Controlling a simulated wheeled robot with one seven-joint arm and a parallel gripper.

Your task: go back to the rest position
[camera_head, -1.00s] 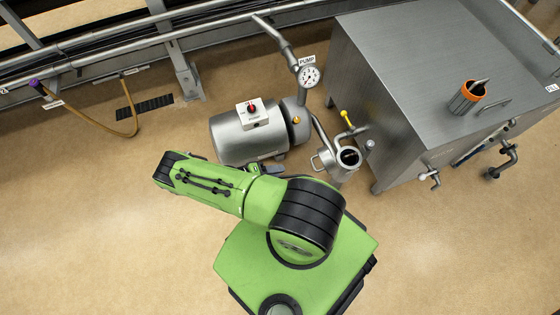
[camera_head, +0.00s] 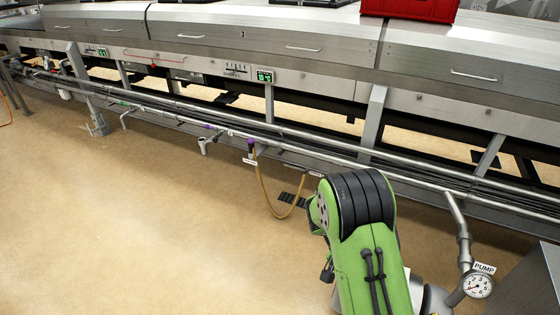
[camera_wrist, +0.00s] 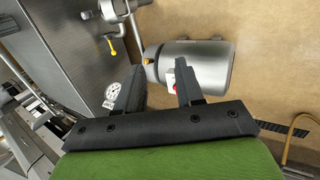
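My gripper (camera_wrist: 158,66) shows in the wrist view with its two dark fingers apart and nothing held between them. The grey pump motor (camera_wrist: 205,68) lies beyond the fingertips, with the floor around it. A red knob on the pump's switch box shows just beside the right finger; I cannot tell the distance. In the head view my green arm rises at the lower right, and my gripper is out of that view.
The long steel machine (camera_head: 330,50) with pipes along its front crosses the head view. A brown hose (camera_head: 265,190) hangs from it. The pump gauge (camera_head: 478,285) is right of my arm. A steel tank (camera_wrist: 65,45) fills the wrist view's left. Floor at lower left is clear.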

